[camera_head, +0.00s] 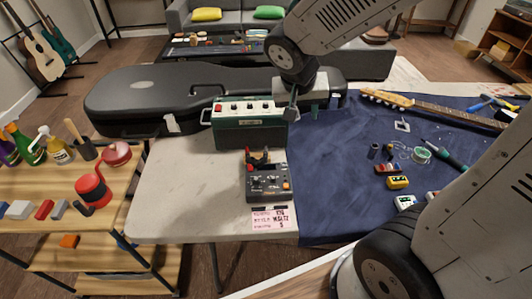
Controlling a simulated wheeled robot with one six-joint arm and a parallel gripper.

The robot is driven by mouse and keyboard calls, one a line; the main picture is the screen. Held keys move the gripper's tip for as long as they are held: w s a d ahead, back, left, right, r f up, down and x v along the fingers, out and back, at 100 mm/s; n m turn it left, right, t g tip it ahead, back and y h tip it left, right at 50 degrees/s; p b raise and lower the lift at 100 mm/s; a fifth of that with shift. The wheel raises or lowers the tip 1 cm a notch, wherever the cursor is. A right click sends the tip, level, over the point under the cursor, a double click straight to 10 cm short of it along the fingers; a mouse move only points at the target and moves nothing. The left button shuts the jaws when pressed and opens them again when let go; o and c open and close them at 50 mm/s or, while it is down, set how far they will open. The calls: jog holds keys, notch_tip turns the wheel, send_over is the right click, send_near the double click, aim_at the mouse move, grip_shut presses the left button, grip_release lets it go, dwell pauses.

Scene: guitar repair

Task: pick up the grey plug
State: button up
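I cannot make out a grey plug for certain. My gripper (290,108) hangs over the back of the table, at the right end of the green amplifier (250,132). Its fingers point down and overlap the amplifier's right edge in the picture. I cannot tell whether they touch it, whether they are apart, or whether they hold something small. In front of the amplifier stands a dark pedal box (268,184) with a red-and-black item on top. A small grey block (60,209) lies on the wooden shelf at the left.
A blue cloth (335,170) covers the right part, with a guitar neck (440,107), a yellow box (397,182) and small parts. The wooden shelf (110,234) holds bottles and a red reel.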

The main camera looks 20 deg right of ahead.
jog(key=w+a+f, duration=0.3)
jog(key=w+f, duration=0.2)
jog(key=f, duration=0.1)
jog(key=m+y, duration=0.1)
jog(key=m, duration=0.1)
send_over(266, 149)
jog(key=s+a, duration=0.1)
jog(key=s, duration=0.1)
notch_tip(266, 149, down, 9)
jog(key=shift+t, duration=0.4)
jog(key=shift+a+x, duration=0.15)
jog(key=shift+x, duration=1.3)
jog(key=shift+a+x, duration=0.15)
jog(key=shift+x, duration=1.3)
grip_shut()
